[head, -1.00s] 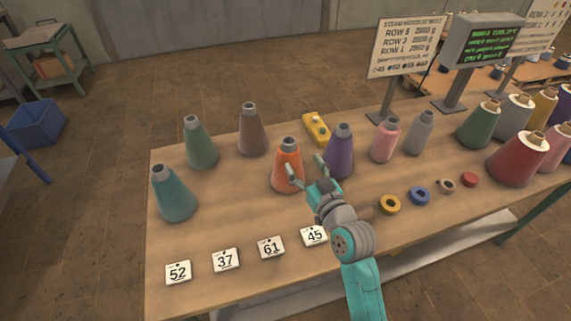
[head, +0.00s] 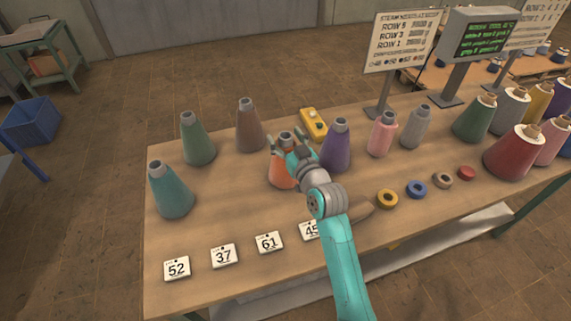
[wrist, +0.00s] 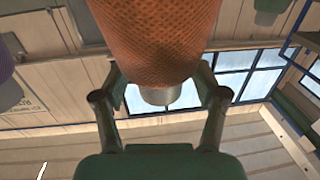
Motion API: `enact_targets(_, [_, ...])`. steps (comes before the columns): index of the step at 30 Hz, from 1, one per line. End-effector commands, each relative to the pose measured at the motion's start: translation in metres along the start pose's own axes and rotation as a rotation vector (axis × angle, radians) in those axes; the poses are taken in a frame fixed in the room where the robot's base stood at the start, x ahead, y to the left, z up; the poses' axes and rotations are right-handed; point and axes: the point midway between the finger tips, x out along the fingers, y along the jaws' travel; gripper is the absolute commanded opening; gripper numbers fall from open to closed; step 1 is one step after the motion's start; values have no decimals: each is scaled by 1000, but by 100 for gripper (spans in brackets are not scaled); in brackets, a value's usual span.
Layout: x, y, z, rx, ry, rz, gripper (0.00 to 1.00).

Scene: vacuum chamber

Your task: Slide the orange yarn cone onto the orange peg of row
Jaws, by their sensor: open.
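The orange yarn cone (head: 280,176) stands upright on the wooden table, partly hidden by my gripper (head: 289,147). My gripper is open, with its fingers at the cone's upper part. In the wrist view, the orange cone (wrist: 155,35) fills the top middle with its grey tip toward my palm. My gripper's fingers (wrist: 160,85) are spread on either side of it, with a gap visible beside the grey tip. I cannot tell whether either finger touches the yarn. No orange peg can be made out in these views.
A purple cone (head: 335,150) stands close on the right. Brown (head: 249,127), green (head: 198,140) and teal cones (head: 171,192) stand left. A yellow box (head: 314,124) lies behind. Number cards (head: 224,256) line the front. Several large cones and a sign (head: 400,40) are at right.

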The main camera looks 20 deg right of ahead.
Motion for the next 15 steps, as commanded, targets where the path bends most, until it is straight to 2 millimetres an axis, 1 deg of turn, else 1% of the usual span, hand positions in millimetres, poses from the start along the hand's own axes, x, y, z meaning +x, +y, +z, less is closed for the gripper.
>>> enact_targets(2, [0,0,0,0,0,0,72])
enact_targets(3, [0,0,0,0,0,0,70])
enact_targets(5, [0,0,0,0,0,0,55])
enact_targets(6, [0,0,0,0,0,0,45])
enact_targets(8, [0,0,0,0,0,0,30])
enact_targets(9, [0,0,0,0,0,0,20])
enact_targets(11, [0,0,0,0,0,0,5])
enact_targets(12, [0,0,0,0,0,0,0])
enact_targets(15, [0,0,0,0,0,0,0])
